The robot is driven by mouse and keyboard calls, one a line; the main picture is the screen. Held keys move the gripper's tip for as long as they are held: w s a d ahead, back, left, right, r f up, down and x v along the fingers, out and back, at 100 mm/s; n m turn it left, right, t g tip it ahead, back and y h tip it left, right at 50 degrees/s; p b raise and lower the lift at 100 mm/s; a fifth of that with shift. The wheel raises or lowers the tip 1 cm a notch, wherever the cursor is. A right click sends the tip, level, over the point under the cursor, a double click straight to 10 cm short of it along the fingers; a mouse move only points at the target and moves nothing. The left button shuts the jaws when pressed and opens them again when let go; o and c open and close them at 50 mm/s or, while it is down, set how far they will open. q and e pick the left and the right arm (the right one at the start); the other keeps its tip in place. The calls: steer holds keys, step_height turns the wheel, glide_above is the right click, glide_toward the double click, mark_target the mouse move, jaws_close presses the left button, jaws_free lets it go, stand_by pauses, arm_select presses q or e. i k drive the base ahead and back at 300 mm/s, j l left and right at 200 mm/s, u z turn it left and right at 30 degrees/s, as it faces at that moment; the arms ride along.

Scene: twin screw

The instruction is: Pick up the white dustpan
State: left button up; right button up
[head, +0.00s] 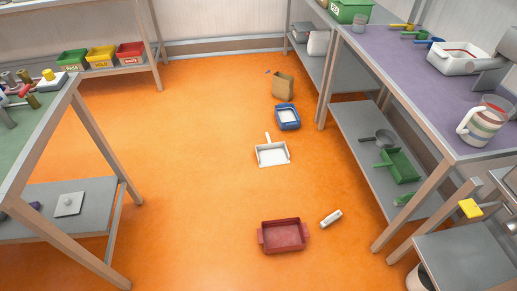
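The white dustpan (272,156) lies on the orange floor in the middle of the head view. Its short handle points up and slightly left in the picture, towards the far wall, and its wide pan edge faces the near side. Nothing covers it, and the floor on its left is bare. I cannot make out either of my grippers in this view.
A blue tray (287,117) and a brown paper bag (283,86) stand beyond the dustpan. A red tray (283,234) and a small white item (331,218) lie nearer. A green-topped table (45,130) stands left, a purple-topped bench (400,70) right.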

mark_target(269, 154)
steer(key=i+j+u, duration=0.6)
steer(key=i+u, duration=0.15)
steer(key=u, duration=0.2)
steer(key=i+z, duration=0.15)
steer(key=i, duration=0.3)
steer(key=i+j+z, duration=0.15)
steer(key=i, duration=0.3)
steer(key=i+l+z, duration=0.1)
steer(key=i+z, duration=0.7)
steer(key=z, duration=0.15)
steer(key=i+j+z, duration=0.2)
steer(key=i+z, duration=0.3)
steer(key=k, duration=0.1)
